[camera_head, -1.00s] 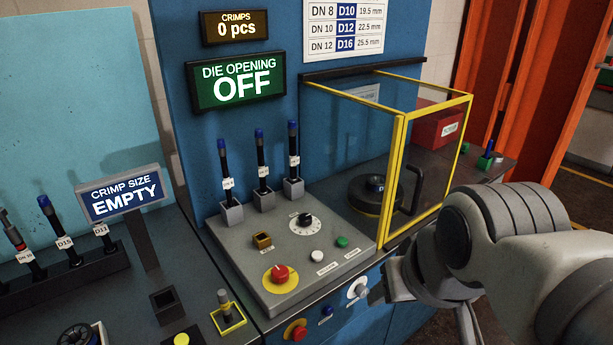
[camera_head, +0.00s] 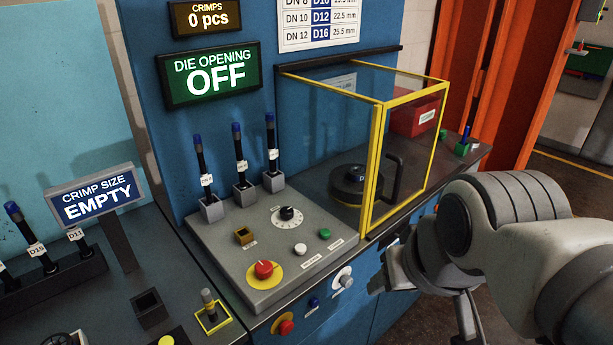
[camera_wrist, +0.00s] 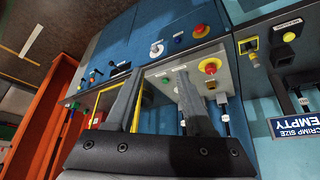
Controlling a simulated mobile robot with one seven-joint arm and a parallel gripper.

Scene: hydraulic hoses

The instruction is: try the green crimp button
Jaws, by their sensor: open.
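The green button (camera_head: 324,234) sits on the sloping grey control panel (camera_head: 240,270), right of a white button (camera_head: 300,249) and below a black dial (camera_head: 287,214). Its label is too small to read. My gripper (camera_head: 385,275) is in front of the cabinet, to the right of and lower than the green button, apart from the panel. In the wrist view my gripper (camera_wrist: 158,78) shows two spread grey fingers with nothing between them, and the panel lies beyond them. I cannot make out the green button there with certainty.
A yellow-framed clear guard (camera_head: 376,165) with a black handle stands right of the panel. A red knob (camera_head: 264,269) sits at the panel's front. Hoses stand upright behind the buttons. The display (camera_head: 210,75) reads "DIE OPENING OFF"; the counter (camera_head: 206,17) reads 0 pcs.

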